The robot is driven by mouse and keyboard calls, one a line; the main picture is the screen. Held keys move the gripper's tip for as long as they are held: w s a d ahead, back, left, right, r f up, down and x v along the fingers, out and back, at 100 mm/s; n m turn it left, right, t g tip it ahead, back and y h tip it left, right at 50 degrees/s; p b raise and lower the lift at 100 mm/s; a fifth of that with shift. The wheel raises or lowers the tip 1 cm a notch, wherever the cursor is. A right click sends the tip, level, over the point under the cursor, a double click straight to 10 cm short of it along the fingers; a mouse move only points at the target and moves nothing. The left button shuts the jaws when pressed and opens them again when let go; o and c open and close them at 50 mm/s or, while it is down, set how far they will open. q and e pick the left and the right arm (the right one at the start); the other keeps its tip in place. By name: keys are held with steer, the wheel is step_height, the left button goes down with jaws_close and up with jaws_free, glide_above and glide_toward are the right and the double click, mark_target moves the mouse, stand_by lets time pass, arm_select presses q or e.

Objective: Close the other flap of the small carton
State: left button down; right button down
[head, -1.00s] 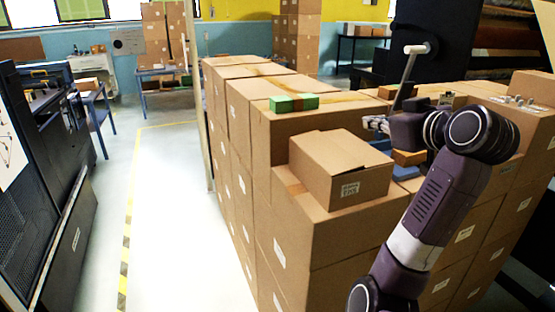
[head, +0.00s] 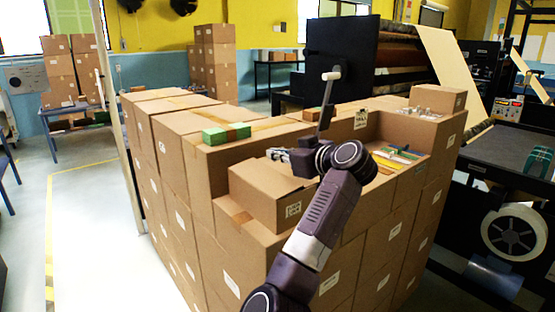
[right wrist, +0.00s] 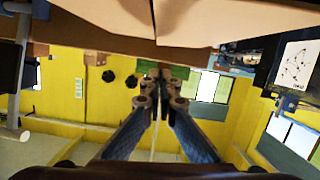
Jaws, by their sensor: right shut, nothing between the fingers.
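The small carton (head: 265,195) is a brown box with a printed label on its front. It sits on the near end of a stack of larger cartons. Its top looks nearly flat in the head view; the flaps' exact angles are hard to tell. My right gripper (head: 275,154) is shut and empty, at the far edge of the carton's top. In the right wrist view its fingertips (right wrist: 161,72) are together, just below cardboard panels (right wrist: 225,22) with a seam between them. I cannot tell whether they touch. My left gripper is out of view.
Flat items (head: 398,155) lie in a recess to the right. Open floor (head: 95,220) is at left.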

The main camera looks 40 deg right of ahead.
mark_target(279, 173)
steer(key=shift+s+d+f+p, duration=0.1)
steer(key=shift+d+f+p, duration=0.05)
steer(key=shift+f, duration=0.5)
steer(key=shift+s+d+f+p, duration=0.1)
steer(key=shift+d+f+p, duration=0.05)
steer(key=shift+f, duration=0.45)
steer(key=shift+d+f, duration=0.15)
steer(key=shift+f, duration=0.35)
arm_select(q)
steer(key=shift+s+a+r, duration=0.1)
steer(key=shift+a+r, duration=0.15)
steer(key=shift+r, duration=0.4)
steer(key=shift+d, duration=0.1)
